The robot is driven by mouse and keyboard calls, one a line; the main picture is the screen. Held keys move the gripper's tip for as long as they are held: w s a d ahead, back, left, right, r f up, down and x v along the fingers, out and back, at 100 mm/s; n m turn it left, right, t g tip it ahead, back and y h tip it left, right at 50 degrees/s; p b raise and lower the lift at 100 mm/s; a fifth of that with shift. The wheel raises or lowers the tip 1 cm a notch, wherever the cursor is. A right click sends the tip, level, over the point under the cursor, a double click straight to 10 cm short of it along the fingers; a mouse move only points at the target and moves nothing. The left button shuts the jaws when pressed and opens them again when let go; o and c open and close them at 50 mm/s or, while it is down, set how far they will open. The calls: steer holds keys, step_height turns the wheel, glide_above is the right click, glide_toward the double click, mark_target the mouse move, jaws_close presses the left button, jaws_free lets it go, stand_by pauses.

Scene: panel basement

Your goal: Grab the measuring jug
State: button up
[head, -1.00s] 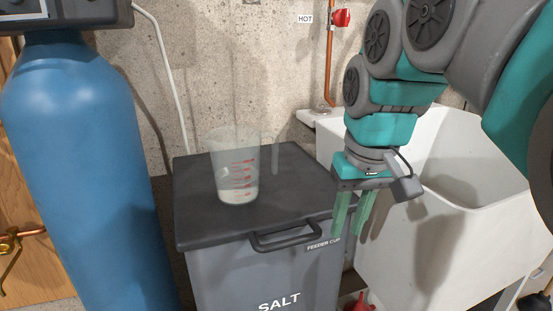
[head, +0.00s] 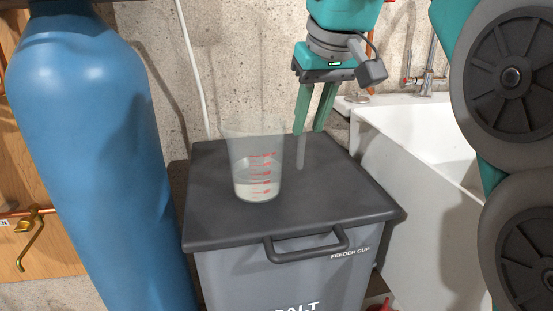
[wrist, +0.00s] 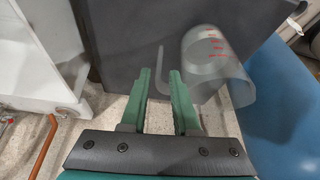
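The measuring jug (head: 257,170) is clear, with red markings and some liquid low inside. It stands upright on the dark lid of the salt bin (head: 225,225). A pale upright strip (head: 301,152), apparently its handle, shows on its right. My gripper (head: 308,130) is pointing down with its fingers apart and empty, to the right of the jug near the lid's back. In the wrist view the jug (wrist: 212,60) is right of the open fingertips (wrist: 159,75), and the strip (wrist: 160,56) shows in line with the gap between them. I see no contact.
A tall blue tank (head: 95,150) stands left of the bin. A white sink (head: 415,200) is on the right, with a tap (head: 427,78) behind it. The concrete wall (head: 230,60) is behind the bin. The lid's front and right parts are clear.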

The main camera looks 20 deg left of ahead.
mark_target(303, 145)
steer(key=shift+x, duration=4.2)
steer(key=shift+s, duration=0.1)
jaws_close()
